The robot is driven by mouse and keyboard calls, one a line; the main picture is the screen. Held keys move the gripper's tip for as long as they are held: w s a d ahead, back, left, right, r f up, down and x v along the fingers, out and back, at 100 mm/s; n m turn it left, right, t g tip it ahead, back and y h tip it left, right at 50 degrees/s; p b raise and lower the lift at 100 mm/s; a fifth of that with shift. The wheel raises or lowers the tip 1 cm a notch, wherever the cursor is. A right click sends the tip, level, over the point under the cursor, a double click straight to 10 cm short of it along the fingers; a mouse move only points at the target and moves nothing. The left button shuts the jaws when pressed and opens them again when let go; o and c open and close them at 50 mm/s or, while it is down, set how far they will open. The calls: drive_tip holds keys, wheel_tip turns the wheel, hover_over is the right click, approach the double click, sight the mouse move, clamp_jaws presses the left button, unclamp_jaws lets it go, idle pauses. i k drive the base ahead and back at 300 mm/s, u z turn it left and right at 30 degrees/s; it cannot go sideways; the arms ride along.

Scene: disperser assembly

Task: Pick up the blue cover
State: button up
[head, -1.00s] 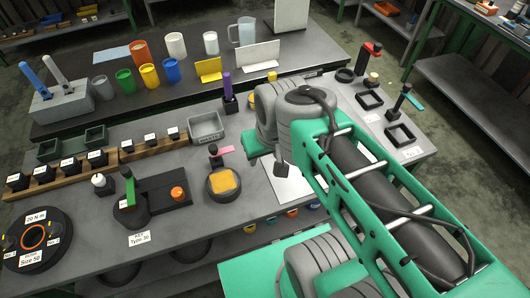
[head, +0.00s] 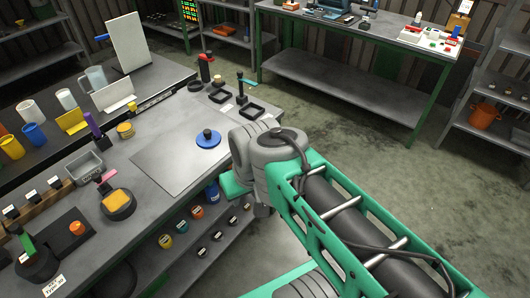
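A flat round blue disc with a dark knob on top (head: 208,139), which looks like the blue cover, lies on the workbench (head: 170,120) in the head view. It rests at the right edge of a grey sheet (head: 165,163), just left of my arm's grey wrist joint. My green and grey arm crosses the right half of the view. The end of my arm points down past the bench edge, and my gripper's fingers are hidden, so I cannot see whether they are open or shut.
Black square frames (head: 252,111) and upright tools stand at the bench's far end. A yellow-topped round block (head: 118,203) and a grey bin (head: 84,166) are on the left. Small coloured pots (head: 197,212) sit below the bench top. Open floor lies to the right.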

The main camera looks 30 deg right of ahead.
sight(208, 138)
drive_tip(key=z, duration=0.45)
drive_tip(key=k, duration=0.1)
drive_tip(key=u, duration=0.75)
drive_tip(key=i, duration=0.65)
drive_tip(key=u, duration=2.35)
drive_tip(key=k, duration=0.45)
drive_tip(key=z, duration=0.3)
